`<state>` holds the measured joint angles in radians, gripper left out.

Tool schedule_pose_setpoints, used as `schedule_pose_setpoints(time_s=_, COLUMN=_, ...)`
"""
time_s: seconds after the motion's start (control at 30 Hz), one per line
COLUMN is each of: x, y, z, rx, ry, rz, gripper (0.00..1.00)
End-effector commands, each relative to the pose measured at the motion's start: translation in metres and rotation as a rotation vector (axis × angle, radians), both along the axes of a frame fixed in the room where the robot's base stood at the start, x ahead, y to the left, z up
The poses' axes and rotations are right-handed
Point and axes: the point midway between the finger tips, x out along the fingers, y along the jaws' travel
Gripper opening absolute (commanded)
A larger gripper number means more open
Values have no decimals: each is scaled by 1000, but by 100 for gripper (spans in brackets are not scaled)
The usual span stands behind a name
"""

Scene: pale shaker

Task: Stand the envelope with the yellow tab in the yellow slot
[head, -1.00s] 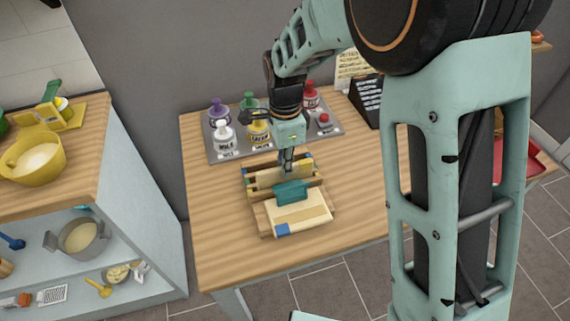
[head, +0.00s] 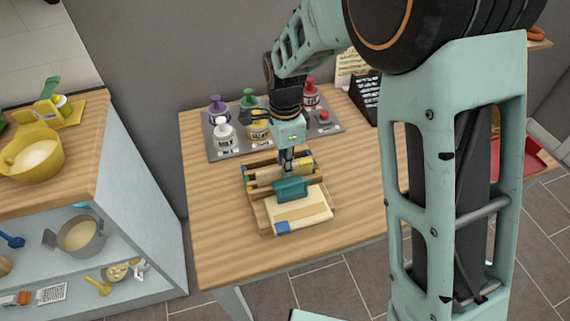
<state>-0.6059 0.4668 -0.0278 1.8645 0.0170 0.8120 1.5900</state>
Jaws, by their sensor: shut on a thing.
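My gripper (head: 287,172) points down over the wooden slotted rack (head: 250,189) on the table. It is shut on a cream envelope (head: 269,173), which is upright at the rack's back part. A yellow patch (head: 305,167) shows at its right end and looks like its tab. The envelope's lower edge is hidden by the rack, so I cannot tell whether it is in a slot or which one. The slot colours are too small to read surely.
A cream envelope with a blue tab (head: 282,227) lies at the front of the rack. A teal block (head: 291,190) is just in front of my gripper. Bottles stand on a grey tray (head: 222,152) behind. The table's left front (head: 222,245) is clear.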

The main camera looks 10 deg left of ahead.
Motion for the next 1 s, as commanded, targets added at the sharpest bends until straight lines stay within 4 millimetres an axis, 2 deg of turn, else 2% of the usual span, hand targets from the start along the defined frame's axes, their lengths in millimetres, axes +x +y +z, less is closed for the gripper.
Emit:
schedule_pose_setpoints(time_s=0.43, x=0, y=0, z=-2, rx=0, ry=0, rz=0, gripper=0)
schedule_pose_setpoints(time_s=0.47, x=0, y=0, z=-2, rx=1, ry=-1, rz=0, gripper=13)
schedule_pose_setpoints(time_s=0.6, x=0, y=0, z=-2, rx=0, ry=0, rz=0, gripper=28)
schedule_pose_setpoints(time_s=0.83, x=0, y=0, z=-2, rx=0, ry=0, rz=0, gripper=31)
schedule_pose_setpoints(time_s=1.0, x=0, y=0, z=-2, rx=0, ry=0, rz=0, gripper=50)
